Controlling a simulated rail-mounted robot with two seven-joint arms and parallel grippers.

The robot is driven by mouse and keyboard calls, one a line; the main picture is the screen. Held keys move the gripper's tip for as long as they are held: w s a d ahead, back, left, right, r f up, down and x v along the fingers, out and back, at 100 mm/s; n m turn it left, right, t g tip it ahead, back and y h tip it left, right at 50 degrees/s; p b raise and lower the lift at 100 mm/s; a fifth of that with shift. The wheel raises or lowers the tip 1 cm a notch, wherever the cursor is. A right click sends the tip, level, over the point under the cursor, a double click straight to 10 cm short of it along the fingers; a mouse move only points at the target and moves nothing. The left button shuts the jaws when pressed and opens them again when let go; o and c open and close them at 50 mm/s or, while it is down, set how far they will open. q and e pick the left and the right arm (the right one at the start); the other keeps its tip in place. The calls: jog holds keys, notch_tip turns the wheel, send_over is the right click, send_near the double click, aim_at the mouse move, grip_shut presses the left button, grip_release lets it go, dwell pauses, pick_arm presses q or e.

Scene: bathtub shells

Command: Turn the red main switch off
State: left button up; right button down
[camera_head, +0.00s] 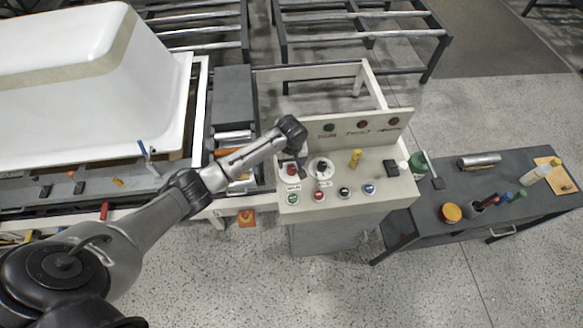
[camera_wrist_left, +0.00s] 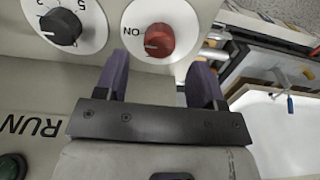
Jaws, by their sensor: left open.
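The red main switch (camera_head: 291,169) is a round knob on a white disc at the left end of the control console. In the left wrist view the red knob (camera_wrist_left: 160,40) has a white mark facing the ON label. My left gripper (camera_head: 294,152) hangs above the switch, its fingers largely hidden in the head view. In the left wrist view my left gripper (camera_wrist_left: 162,80) is open and empty, with its dark fingers on either side of the line to the knob. No contact with the knob shows. My right gripper is not in view.
A black numbered dial (camera_wrist_left: 62,26) sits close beside the switch. A white tub shell (camera_head: 80,85) stands left; a dark tool bench (camera_head: 510,210) stands right.

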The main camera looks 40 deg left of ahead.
aim_at(292, 168)
pick_arm(q)
jog(key=shift+f, duration=2.25)
jog(key=shift+c, duration=0.4)
